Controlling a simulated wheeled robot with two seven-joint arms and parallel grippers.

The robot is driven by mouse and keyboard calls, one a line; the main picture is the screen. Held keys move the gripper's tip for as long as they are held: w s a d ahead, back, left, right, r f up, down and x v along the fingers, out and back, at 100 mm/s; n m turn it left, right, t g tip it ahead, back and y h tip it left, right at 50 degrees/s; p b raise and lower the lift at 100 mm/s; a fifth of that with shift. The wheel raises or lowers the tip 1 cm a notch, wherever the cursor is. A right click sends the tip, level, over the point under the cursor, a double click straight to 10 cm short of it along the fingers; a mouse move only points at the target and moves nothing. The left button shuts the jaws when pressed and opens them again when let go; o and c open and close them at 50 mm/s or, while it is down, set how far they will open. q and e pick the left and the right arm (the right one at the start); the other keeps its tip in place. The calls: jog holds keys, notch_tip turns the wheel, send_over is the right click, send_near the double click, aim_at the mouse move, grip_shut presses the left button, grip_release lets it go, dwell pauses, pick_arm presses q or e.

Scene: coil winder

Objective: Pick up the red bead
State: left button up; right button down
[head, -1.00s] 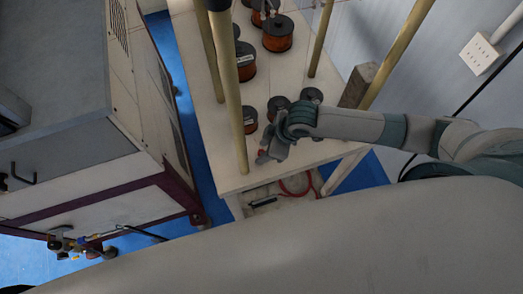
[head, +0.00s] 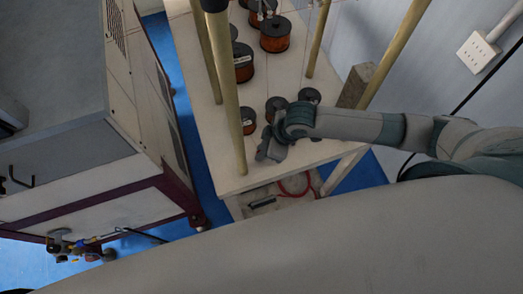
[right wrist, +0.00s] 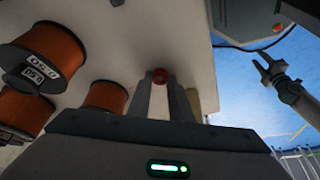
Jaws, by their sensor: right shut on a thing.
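The red bead (right wrist: 159,76) is small and round. In the right wrist view it sits between the tips of my right gripper (right wrist: 163,82), which is shut on it. In the head view my right gripper (head: 266,152) is over the near end of the white table (head: 232,176), beside the small copper spools. The bead cannot be made out there, and its height above the tabletop is hard to tell.
Copper wire spools (head: 275,35) stand behind my right gripper, with a small one (head: 248,121) close by. A tan post (head: 232,95) rises left of it. A grey machine cabinet (head: 75,150) stands left of the table across a blue floor strip.

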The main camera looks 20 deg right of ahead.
jog(key=shift+r, duration=0.4)
notch_tip(320, 180, up, 3)
jog(key=shift+d+r+b, duration=0.1)
jog(key=shift+r+b, duration=0.05)
jog(key=shift+b, duration=0.8)
jog(key=s+d+r+b, duration=0.3)
jog(key=s+d+r, duration=0.2)
jog(key=d, duration=0.5)
jog(key=shift+s+r, duration=0.35)
jog(key=shift+r, duration=0.6)
jog(key=shift+f, duration=0.15)
